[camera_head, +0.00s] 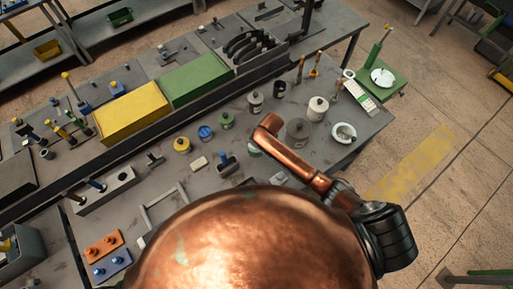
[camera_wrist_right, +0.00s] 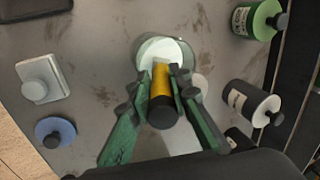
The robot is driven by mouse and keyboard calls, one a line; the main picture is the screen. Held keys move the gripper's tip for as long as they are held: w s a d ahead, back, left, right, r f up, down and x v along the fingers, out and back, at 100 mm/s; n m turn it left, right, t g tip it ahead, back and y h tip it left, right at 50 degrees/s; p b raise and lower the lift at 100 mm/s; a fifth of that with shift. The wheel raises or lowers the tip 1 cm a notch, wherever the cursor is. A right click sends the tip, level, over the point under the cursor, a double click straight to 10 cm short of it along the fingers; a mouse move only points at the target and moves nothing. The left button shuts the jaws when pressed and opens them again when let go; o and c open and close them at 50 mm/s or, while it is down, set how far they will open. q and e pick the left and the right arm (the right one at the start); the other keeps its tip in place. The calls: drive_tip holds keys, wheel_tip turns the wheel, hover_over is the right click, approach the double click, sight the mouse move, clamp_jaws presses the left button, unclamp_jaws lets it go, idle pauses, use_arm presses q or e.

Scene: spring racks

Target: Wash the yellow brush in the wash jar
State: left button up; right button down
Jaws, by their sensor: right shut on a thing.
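My right gripper (camera_wrist_right: 162,92) has green fingers shut on the yellow brush (camera_wrist_right: 160,80), with its dark handle end towards the camera. The brush points down at the wash jar (camera_wrist_right: 148,50), a clear greenish round glass with a pale inside. Its far end overlaps the jar's opening; I cannot tell how deep it is. In the head view my copper right arm link covers the gripper and brush, and part of the jar (camera_head: 254,148) shows beside it. My left gripper is not in view.
Near the jar in the wrist view are a green jar (camera_wrist_right: 257,19), a dark labelled jar (camera_wrist_right: 246,100), a grey block with a knob (camera_wrist_right: 42,80) and a blue tin (camera_wrist_right: 55,131). In the head view, bottles and a white bowl (camera_head: 344,131) stand right of my arm.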

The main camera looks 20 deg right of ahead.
drive_tip(key=shift+a+r, duration=0.1)
drive_tip(key=shift+r, duration=3.7)
drive_tip(key=shift+r, duration=3)
